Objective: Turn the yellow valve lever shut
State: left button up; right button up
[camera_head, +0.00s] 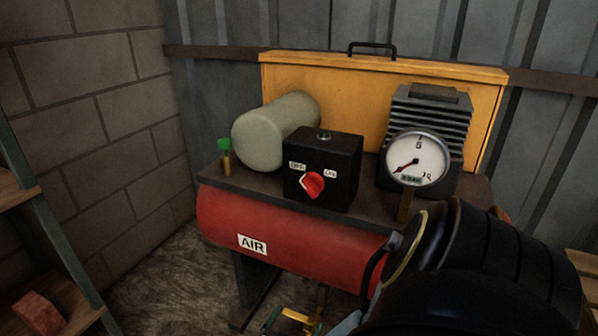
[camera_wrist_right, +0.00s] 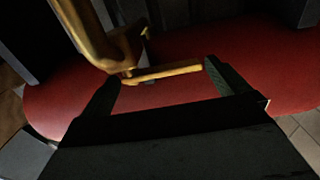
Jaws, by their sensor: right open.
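The yellow valve lever (camera_wrist_right: 165,72) is a short bar seen in the right wrist view. It runs sideways from a brass valve body (camera_wrist_right: 100,40), and its free end is close to the right-hand fingertip. In the head view, yellow parts of the valve (camera_head: 296,315) show at the bottom edge, below the red tank. My right gripper (camera_wrist_right: 163,72) is open, with its dark green fingers on either side of the lever. I cannot tell whether either finger touches it. In the head view the gripper (camera_head: 293,322) is mostly cut off. My left gripper is not in view.
The red air tank (camera_head: 290,235) is just behind the valve. On its top plate are a black switch box (camera_head: 335,165) with a red knob, a gauge (camera_head: 417,160), a pale cylinder (camera_head: 275,130) and a green-topped fitting (camera_head: 224,150). A shelf (camera_head: 60,270) stands left.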

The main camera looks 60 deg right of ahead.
jog(key=a, duration=1.1)
jog(key=shift+s, duration=0.4)
jog(key=shift+a, duration=0.1)
